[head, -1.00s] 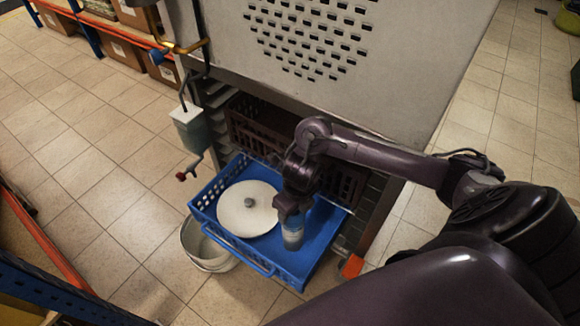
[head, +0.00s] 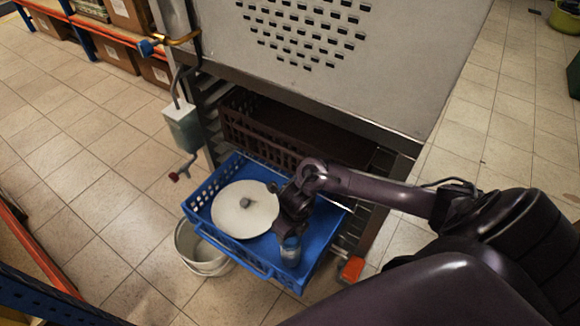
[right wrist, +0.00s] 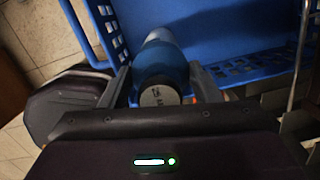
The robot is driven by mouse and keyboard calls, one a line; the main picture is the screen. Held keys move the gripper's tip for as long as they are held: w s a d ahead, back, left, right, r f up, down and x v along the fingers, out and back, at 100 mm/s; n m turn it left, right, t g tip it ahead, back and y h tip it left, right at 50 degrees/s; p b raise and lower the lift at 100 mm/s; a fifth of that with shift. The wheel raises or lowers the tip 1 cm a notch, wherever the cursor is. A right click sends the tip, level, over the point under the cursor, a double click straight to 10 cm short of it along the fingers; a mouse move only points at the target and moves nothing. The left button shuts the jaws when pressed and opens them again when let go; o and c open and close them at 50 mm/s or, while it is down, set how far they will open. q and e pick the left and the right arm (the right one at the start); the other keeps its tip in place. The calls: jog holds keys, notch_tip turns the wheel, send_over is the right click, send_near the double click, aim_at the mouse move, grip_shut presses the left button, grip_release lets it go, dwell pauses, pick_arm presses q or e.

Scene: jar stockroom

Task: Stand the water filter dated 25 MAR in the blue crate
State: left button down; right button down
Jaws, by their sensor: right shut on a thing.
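The blue crate (head: 272,275) is pulled out below the grey cabinet in the head view; its wall also shows in the right wrist view (right wrist: 103,28). My right gripper (right wrist: 160,85) is shut on a blue cylindrical water filter (right wrist: 159,62). The filter has a pale round cap with dark marks too small to read surely. In the head view the filter (head: 290,252) is upright in the crate's near right part, below my right gripper (head: 290,232). Whether its base touches the crate floor cannot be told. My left gripper is out of view.
A round white lid with a knob (head: 245,210) lies in the crate's left part. A brown crate (head: 262,135) sits on the rack behind. A white bucket (head: 200,250) stands on the floor at left. The crate floor right of the filter is clear.

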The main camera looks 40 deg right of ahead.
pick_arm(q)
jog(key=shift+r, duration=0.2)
pick_arm(e)
jog(key=shift+w, duration=0.1)
jog(key=shift+c, duration=2.4)
grip_release()
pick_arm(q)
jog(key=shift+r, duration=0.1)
pick_arm(e)
jog(key=shift+r, duration=0.1)
jog(key=r+p, duration=0.1)
jog(key=r, duration=0.2)
jog(key=s+r+p, duration=0.1)
jog(key=r, duration=0.3)
jog(key=r+p, duration=0.1)
jog(key=r, duration=0.2)
jog(key=shift+s+d+r, duration=0.1)
jog(key=shift+s+r, duration=0.05)
jog(key=shift+r, duration=0.1)
jog(key=shift+s+r+p, duration=0.15)
jog(key=shift+r+p, duration=0.15)
jog(key=shift+r, duration=0.4)
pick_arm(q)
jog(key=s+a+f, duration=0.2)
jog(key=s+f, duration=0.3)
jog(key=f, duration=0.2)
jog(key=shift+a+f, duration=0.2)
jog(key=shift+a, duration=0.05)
